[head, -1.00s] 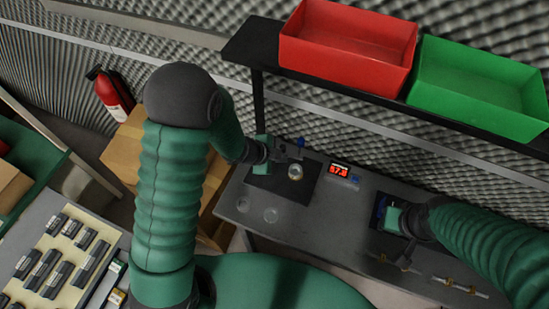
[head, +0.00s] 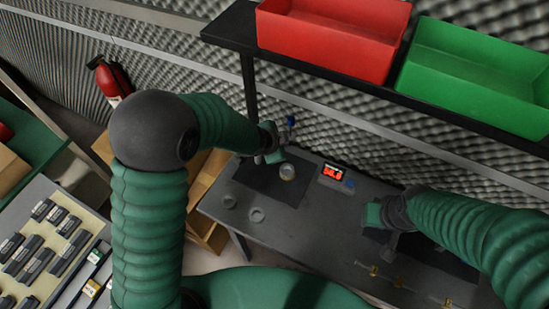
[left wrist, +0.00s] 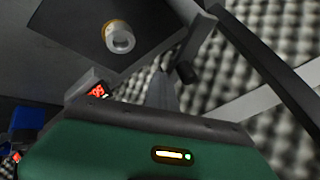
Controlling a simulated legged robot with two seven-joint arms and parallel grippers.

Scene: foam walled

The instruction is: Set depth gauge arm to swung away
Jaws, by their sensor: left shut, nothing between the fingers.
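My left gripper (head: 274,154) is beside the back of a dark mat on the bench. In the left wrist view its grey fingers (left wrist: 162,92) are together with nothing between them. A small round pale and brass fitting (head: 288,172) stands on the mat just in front of the gripper; it also shows in the left wrist view (left wrist: 119,38). A blue-tipped upright part (head: 291,122) rises behind the gripper. A grey bar with a dark end (left wrist: 187,72) lies close to the fingers; I cannot tell whether it is the gauge arm or whether they touch. My right gripper (head: 374,214) is low over the bench's right side, its fingertips unclear.
A red-digit display (head: 332,171) sits right of the mat. A black shelf (head: 232,30) with a red bin (head: 330,45) and a green bin (head: 470,80) overhangs the bench. Two clear discs (head: 257,215) and several brass pieces (head: 374,271) lie on the bench.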

